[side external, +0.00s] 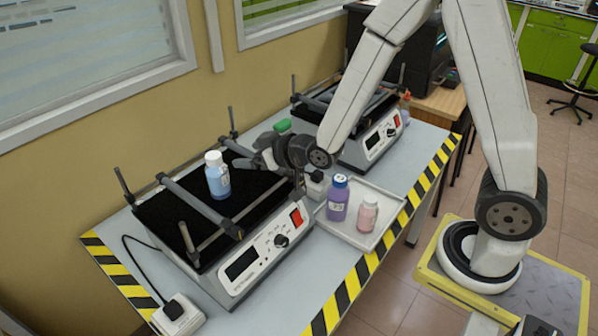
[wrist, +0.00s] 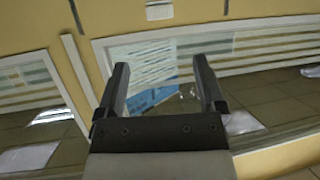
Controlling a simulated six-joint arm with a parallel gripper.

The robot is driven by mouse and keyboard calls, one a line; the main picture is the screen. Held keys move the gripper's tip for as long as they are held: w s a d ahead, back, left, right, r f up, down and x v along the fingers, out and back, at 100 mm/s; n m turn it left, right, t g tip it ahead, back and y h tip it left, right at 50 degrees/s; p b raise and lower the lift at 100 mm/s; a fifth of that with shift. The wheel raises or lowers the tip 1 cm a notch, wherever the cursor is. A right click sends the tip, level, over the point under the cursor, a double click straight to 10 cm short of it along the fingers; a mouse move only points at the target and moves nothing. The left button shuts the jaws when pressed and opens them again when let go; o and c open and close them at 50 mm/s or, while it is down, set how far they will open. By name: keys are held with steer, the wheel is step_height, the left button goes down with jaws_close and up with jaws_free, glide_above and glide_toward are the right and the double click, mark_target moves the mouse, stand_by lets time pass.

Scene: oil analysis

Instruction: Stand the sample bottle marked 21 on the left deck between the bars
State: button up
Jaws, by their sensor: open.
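The left shaker has a black deck (side external: 165,215) with grey bars (side external: 188,198) across it. A light blue bottle with a white cap (side external: 217,176) stands upright on this deck, between the bars. A purple bottle with a blue cap (side external: 337,200) and a pink bottle (side external: 367,215) stand on a tray. I cannot read the bottle numbers surely. My gripper (side external: 250,157) is above the far right part of the left deck, to the right of the blue bottle and apart from it. In the wrist view my gripper (wrist: 160,75) is open, with nothing between its fingers.
The tray (side external: 350,238) lies right of the left shaker. A second shaker (side external: 378,142) stands farther back. A green cap (side external: 283,126) shows behind my gripper. Upright posts (side external: 123,185) rise at the deck corners. The wall with windows (side external: 85,60) borders the table.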

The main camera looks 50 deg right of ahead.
steer(key=shift+d, duration=0.1)
steer(key=s+d+f+m+g+h, duration=0.1)
steer(key=s+d+g, duration=0.1)
steer(key=s+g, duration=0.3)
steer(key=s+d+f+m+g+h, duration=0.1)
steer(key=s+d+g, duration=0.2)
steer(key=s, duration=0.9)
steer(key=g, duration=0.2)
steer(key=shift+s+d+f+g, duration=0.15)
steer(key=shift+s+f+g, duration=0.05)
steer(key=shift+s+g, duration=0.1)
